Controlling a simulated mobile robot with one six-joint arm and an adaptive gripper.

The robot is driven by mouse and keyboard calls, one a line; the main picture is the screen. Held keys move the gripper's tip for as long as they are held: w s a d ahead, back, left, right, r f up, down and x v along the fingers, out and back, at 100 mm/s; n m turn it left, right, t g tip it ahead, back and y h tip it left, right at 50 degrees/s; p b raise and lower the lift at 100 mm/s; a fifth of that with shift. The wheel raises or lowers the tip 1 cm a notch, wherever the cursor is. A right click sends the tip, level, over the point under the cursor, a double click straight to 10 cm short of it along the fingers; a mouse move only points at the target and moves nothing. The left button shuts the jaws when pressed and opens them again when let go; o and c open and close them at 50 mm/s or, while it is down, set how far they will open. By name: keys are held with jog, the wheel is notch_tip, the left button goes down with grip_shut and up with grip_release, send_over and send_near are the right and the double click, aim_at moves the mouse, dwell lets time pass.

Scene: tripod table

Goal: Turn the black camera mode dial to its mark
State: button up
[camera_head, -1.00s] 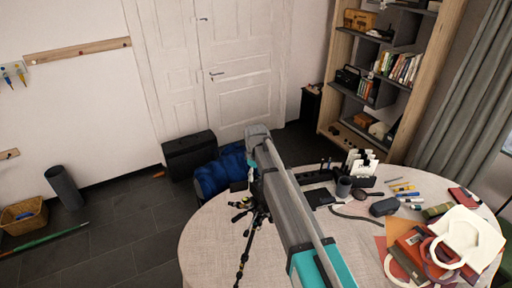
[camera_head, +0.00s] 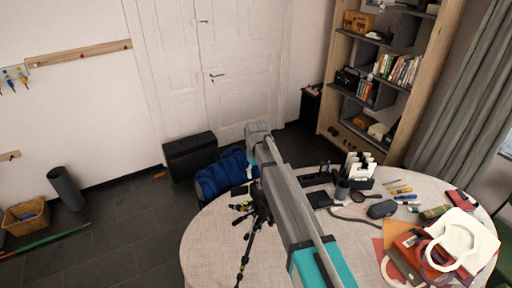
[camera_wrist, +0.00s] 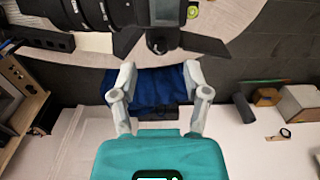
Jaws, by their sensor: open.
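In the wrist view, a dark camera with a ribbed black lens (camera_wrist: 88,14) fills the top, from the left to the middle. A small dark rounded knob (camera_wrist: 158,43) sits below its middle, between two black flared parts; I cannot tell whether it is the mode dial. No mark can be made out. My gripper (camera_wrist: 159,75) is open and empty, its two grey fingers spread below the knob and apart from it in the picture. In the head view, the black tripod (camera_head: 248,245) stands at the table's left side; my arm hides most of the camera and gripper.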

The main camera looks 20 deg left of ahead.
aim_at(256, 181)
notch_tip(256, 181, up, 10)
jog(key=p, duration=0.9)
jog(key=shift+d, duration=0.1)
dwell(0.5)
jog(key=s+d+m+t+y+b, duration=0.1)
jog(key=s+d+t+y+b, duration=0.1)
jog(key=s+d+t+y, duration=0.1)
jog(key=shift+s+d+f, duration=0.45)
jog(key=shift+s+d, duration=0.15)
dwell(0.6)
jog(key=b+x, duration=1.2)
jog(key=x, duration=0.1)
jog(key=shift+w+a+f+b, duration=0.2)
jog(key=shift+w+f+b, duration=0.05)
jog(key=shift+f+b, duration=0.05)
dwell(0.4)
